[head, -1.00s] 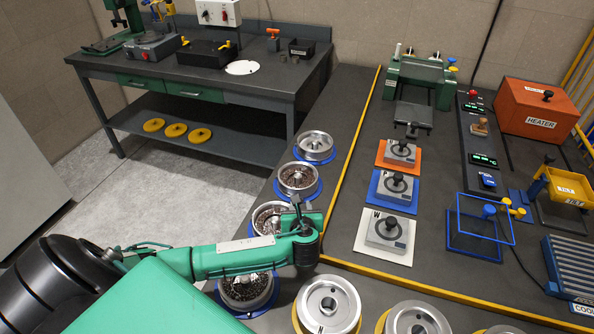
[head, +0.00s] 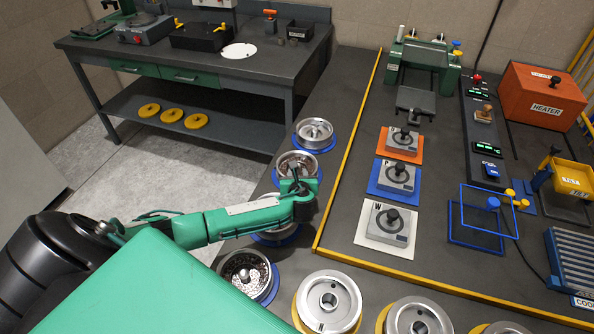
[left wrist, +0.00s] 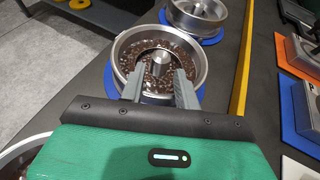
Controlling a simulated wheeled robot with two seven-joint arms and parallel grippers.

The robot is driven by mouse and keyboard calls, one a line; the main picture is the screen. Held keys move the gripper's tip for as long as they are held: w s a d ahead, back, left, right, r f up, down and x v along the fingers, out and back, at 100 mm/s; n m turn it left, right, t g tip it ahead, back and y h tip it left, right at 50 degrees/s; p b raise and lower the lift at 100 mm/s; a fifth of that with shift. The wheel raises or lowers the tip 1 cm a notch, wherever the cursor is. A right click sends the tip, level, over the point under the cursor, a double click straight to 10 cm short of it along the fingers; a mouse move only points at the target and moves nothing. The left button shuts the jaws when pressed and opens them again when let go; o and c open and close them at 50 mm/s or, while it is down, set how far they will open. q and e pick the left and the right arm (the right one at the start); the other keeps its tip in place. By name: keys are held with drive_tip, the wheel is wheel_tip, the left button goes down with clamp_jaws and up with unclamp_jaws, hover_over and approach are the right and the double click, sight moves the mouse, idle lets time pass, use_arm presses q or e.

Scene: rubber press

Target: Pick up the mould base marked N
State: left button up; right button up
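A round silver mould base (head: 328,303) sits on a yellow ring at the bottom middle of the head view. A small dark letter on its front rim looks like N. My left gripper (head: 294,176) is over a silver bowl (head: 297,160) on a blue ring, in the row to the left. In the left wrist view its two fingers (left wrist: 160,82) are apart, on either side of that bowl's central post (left wrist: 157,62). Dark granules lie around the post. I cannot tell whether the fingers touch anything. My right gripper is not in view.
More silver bases (head: 419,318) on yellow rings stand at the front right. An empty-looking bowl (head: 314,132) is farther back, and a granule-filled bowl (head: 243,273) is nearer. A yellow strip (head: 345,166) divides the table. Plates with knobs (head: 387,221) lie right of it.

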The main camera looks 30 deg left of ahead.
use_arm(q)
drive_tip(key=shift+p+x, duration=0.35)
drive_tip(key=shift+x, duration=2.15)
drive_tip(key=shift+w+d, duration=0.1)
drive_tip(key=shift+d, duration=0.05)
clamp_jaws()
drive_tip(key=shift+w+r, duration=0.1)
drive_tip(key=shift+w, duration=0.05)
